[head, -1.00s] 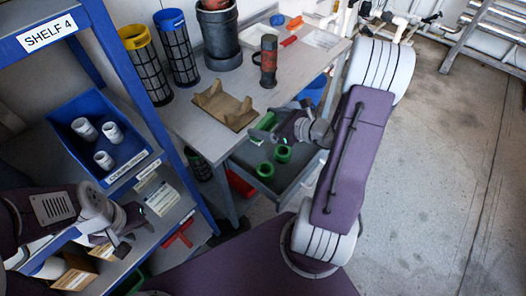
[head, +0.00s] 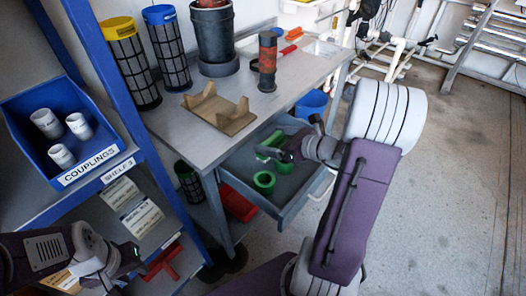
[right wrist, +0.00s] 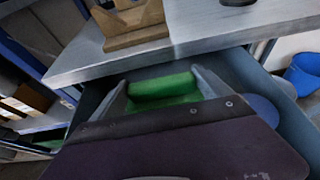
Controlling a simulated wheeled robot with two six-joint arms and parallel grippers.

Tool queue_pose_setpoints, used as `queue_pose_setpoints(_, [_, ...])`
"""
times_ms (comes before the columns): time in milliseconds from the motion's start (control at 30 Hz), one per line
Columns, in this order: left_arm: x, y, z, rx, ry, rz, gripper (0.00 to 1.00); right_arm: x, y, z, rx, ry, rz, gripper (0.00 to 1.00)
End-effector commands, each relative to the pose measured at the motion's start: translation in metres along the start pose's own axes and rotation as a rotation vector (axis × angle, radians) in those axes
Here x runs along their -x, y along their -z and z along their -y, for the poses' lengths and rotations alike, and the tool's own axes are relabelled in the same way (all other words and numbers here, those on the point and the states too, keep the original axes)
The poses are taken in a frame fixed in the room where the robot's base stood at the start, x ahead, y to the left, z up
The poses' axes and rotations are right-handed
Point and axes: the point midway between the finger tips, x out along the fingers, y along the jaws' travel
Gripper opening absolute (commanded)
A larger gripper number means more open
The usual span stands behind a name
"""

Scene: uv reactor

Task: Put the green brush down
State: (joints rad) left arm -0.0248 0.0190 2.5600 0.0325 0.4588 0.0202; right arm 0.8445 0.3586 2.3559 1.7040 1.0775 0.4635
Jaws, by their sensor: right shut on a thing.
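The green brush (right wrist: 164,88) lies crosswise between the two grey fingers of my right gripper in the right wrist view. In the head view my right gripper (head: 268,151) is over the open grey drawer (head: 236,186) under the bench, shut on the brush (head: 273,139), of which only a small green part shows. I cannot tell whether the brush touches the drawer floor. My left gripper (head: 128,272) is low at the left, in front of the shelf; its fingers are too dark and small to read.
A green ring (head: 264,182) lies in the drawer. On the bench (head: 170,125) stand a wooden cradle (head: 218,112), a red-and-black cylinder (head: 267,62) and a dark pot (head: 214,40). The blue shelf with a couplings bin (head: 65,175) is at left. A blue bucket (head: 312,104) stands behind the drawer.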

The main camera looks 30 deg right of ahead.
Motion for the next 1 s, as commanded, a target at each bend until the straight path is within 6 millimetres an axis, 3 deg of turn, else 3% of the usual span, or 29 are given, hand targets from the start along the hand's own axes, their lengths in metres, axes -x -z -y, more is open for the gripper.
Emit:
queue_pose_setpoints(33, [-0.010,-0.001,0.000,0.000,0.000,0.000,0.36,-0.006,0.014,0.000,-0.003,0.000,0.000,0.45])
queue_pose_setpoints(133, [-0.013,-0.001,0.000,0.000,0.000,0.000,0.36,-0.009,0.023,0.000,0.000,0.000,0.001,0.45])
queue_pose_setpoints(300, [-0.013,-0.001,0.000,0.000,0.000,0.000,0.36,-0.013,0.022,0.000,0.003,-0.001,0.001,0.45])
queue_pose_setpoints(500, [-0.023,-0.002,0.001,0.000,0.000,0.000,0.36,-0.049,0.009,-0.001,0.006,-0.004,0.002,0.45])
queue_pose_setpoints(533, [-0.028,-0.003,0.001,0.000,0.000,0.000,0.36,-0.051,0.015,-0.001,0.001,-0.002,0.000,0.45])
queue_pose_setpoints(967, [-0.034,-0.004,0.001,0.000,0.000,0.000,0.36,-0.053,0.023,0.000,0.001,0.001,0.001,0.45])
queue_pose_setpoints(1000, [-0.032,-0.003,0.001,0.000,0.000,0.000,0.36,-0.052,0.022,0.000,0.001,0.001,0.000,0.97])
